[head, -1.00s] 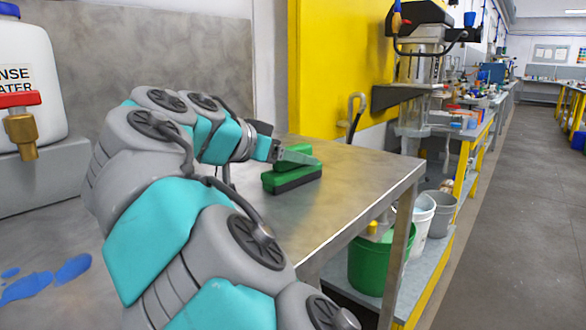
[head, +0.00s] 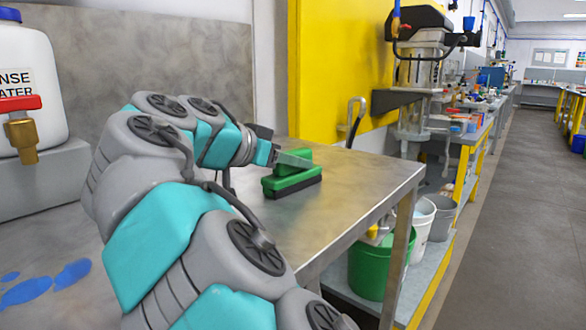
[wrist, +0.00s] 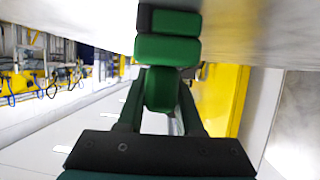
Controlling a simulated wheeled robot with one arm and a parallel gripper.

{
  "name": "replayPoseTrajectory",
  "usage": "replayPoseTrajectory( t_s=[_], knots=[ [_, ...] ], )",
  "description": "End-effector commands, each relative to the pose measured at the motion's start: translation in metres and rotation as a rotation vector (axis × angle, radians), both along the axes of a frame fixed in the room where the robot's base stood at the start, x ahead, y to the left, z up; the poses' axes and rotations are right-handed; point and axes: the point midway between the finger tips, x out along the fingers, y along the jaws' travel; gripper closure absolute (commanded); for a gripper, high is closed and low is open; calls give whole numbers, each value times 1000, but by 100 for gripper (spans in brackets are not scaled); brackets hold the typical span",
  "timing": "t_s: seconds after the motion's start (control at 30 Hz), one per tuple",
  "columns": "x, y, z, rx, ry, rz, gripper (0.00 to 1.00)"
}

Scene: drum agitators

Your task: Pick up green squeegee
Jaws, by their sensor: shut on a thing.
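The green squeegee (head: 294,181) has a green body with a dark strip along its lower edge. It is on or just above the metal table near its far right part; I cannot tell if it touches. My gripper (head: 299,161) is at the squeegee's upper part and shut on it. In the wrist view, the green squeegee (wrist: 168,52) stretches away from between the two fingers of my gripper (wrist: 162,97). The fingers partly hide its gripped part.
The metal table (head: 345,170) is clear to the right of the squeegee. A white water jug (head: 28,75) with a brass tap stands at the left. Blue spills (head: 40,285) lie at the front left. Green (head: 368,270) and white (head: 421,230) buckets stand on a lower shelf.

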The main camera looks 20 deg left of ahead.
Motion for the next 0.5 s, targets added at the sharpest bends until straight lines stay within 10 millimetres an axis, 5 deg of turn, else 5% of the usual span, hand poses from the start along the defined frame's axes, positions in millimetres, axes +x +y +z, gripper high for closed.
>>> replayPoseTrajectory(
  t_s=[0.5],
  knots=[
    [1, 0, 28, 4, -1, 2, 100]
  ],
)
